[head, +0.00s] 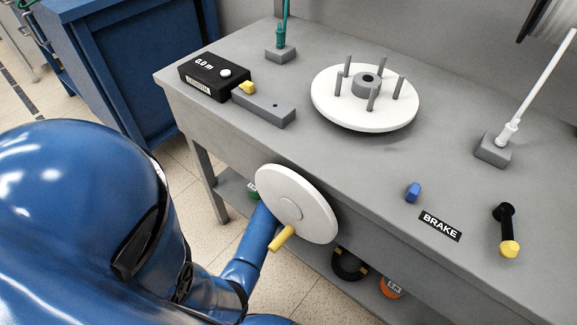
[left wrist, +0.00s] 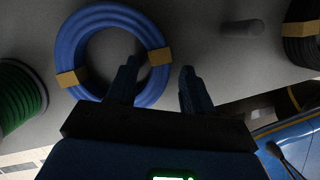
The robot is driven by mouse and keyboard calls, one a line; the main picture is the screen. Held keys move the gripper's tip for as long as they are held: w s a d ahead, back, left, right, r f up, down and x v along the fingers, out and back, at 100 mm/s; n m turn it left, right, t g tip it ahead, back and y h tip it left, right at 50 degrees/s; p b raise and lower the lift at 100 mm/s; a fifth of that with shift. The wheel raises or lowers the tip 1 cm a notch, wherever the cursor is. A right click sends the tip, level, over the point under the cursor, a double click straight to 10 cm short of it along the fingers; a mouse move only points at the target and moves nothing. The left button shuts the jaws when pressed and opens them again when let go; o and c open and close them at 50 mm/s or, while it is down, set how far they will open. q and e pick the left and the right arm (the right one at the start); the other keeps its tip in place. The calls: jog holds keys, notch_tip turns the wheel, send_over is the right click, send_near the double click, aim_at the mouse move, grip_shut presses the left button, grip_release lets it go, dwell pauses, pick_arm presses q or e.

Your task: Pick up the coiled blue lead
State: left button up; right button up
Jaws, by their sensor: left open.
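The coiled blue lead (left wrist: 70,48) shows in the left wrist view at upper left, a ring bound with two tan tape bands, lying on a grey surface. My left gripper (left wrist: 158,70) is open. Its left finger overlaps the ring's lower right edge in the picture, and its right finger is clear of the ring. In the head view my left arm (head: 250,258) reaches to the lower shelf, and the white crank disc hides the gripper and lead. My right gripper is out of view.
A green coil (left wrist: 20,98) lies left of the lead; a black taped coil (left wrist: 302,42) and a grey cylinder (left wrist: 243,28) lie right. The crank disc (head: 310,205) with yellow handle (head: 282,238) stands at the bench front, above my arm. An orange coil (head: 390,287) is on the shelf (head: 325,258).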

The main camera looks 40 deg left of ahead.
pick_arm(q)
jog(key=shift+c, duration=0.3)
grip_shut()
jog(key=shift+r, duration=0.15)
